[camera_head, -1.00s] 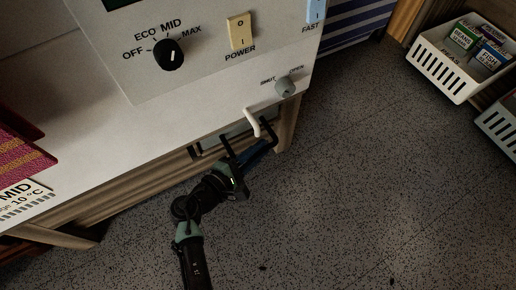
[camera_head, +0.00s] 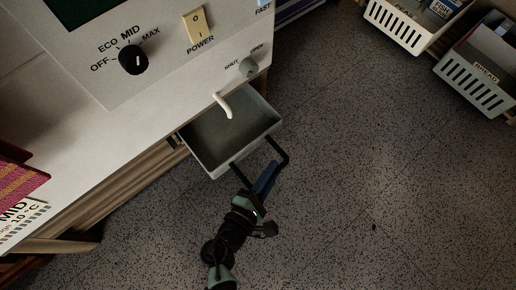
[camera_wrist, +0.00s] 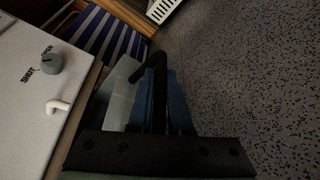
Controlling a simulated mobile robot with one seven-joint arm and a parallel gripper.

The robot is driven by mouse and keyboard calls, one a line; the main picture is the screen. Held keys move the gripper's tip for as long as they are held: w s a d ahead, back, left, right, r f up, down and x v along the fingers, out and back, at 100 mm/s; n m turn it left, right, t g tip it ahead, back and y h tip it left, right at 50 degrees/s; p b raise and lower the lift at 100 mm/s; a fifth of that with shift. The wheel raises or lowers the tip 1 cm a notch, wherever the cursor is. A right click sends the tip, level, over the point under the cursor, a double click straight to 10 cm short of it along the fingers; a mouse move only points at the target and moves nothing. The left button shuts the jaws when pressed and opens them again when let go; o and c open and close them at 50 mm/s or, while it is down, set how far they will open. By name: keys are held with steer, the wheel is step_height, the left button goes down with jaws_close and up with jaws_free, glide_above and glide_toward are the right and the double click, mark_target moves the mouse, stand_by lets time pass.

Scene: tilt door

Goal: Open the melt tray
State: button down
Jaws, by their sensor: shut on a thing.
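The melt tray (camera_head: 258,134) is a grey, open-topped drawer below the white appliance front. It is slid well out, and its inside looks empty. Its black handle (camera_head: 281,150) sticks out from the tray's front. My gripper (camera_head: 267,175), with blue fingers, is shut on the handle. In the wrist view, my gripper (camera_wrist: 162,95) has a finger on each side of the black handle (camera_wrist: 157,64). The pale tray (camera_wrist: 119,92) shows to its left, partly hidden by the gripper.
A white spout (camera_head: 223,104) hangs over the tray. A grey SHUT/OPEN knob (camera_head: 249,67), a black dial (camera_head: 132,60) and a power switch (camera_head: 197,30) are on the front. White baskets (camera_head: 472,80) stand at upper right. The speckled floor (camera_head: 390,190) is mostly clear.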

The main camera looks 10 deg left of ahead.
steer(key=shift+s+d, duration=0.45)
steer(key=c, duration=0.8)
jaws_free()
steer(key=shift+c, duration=0.2)
steer(key=p+v, duration=0.5)
steer(key=v, duration=0.8)
